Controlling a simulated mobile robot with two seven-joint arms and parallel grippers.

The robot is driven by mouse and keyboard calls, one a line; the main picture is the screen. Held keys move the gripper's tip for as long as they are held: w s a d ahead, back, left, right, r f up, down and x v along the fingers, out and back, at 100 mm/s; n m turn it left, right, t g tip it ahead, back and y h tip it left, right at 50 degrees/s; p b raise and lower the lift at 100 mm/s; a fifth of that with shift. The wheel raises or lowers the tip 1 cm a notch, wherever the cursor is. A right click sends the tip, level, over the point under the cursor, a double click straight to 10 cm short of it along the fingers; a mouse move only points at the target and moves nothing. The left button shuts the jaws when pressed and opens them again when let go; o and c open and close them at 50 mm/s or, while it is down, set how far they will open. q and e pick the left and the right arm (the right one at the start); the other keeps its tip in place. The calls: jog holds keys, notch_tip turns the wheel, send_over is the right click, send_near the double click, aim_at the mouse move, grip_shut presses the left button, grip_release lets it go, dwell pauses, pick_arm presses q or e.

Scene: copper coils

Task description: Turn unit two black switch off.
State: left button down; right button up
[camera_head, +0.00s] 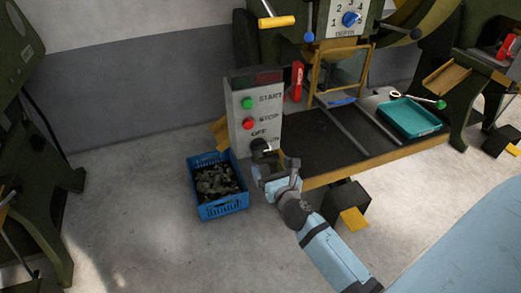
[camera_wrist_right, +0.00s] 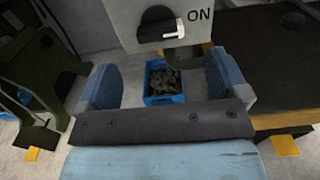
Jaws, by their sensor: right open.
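The grey control box (camera_head: 242,105) carries a green START button (camera_head: 247,102), a red STOP button (camera_head: 248,123) and a black rotary switch (camera_head: 259,145) marked OFF and ON. In the right wrist view, the black switch (camera_wrist_right: 158,22) shows at the top with a white pointer aimed right, towards the ON label. My right gripper (camera_head: 268,166) is just below and in front of the switch. Its two blue fingers stand wide apart with nothing between them in the wrist view (camera_wrist_right: 163,80). The switch is beyond the fingers. My left gripper is out of view.
A blue crate (camera_head: 222,209) of dark metal pieces stands on the floor left of my right gripper. A dark machine table (camera_head: 330,140) with a teal tray (camera_head: 409,117) lies to the right. A red-handled item (camera_head: 296,82) stands beside the box. Floor at the left front is clear.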

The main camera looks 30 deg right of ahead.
aim_at(262, 150)
jog(key=x, duration=0.8)
jog(key=shift+w+a, duration=0.1)
jog(key=shift+c, duration=0.2)
jog(key=c, duration=0.9)
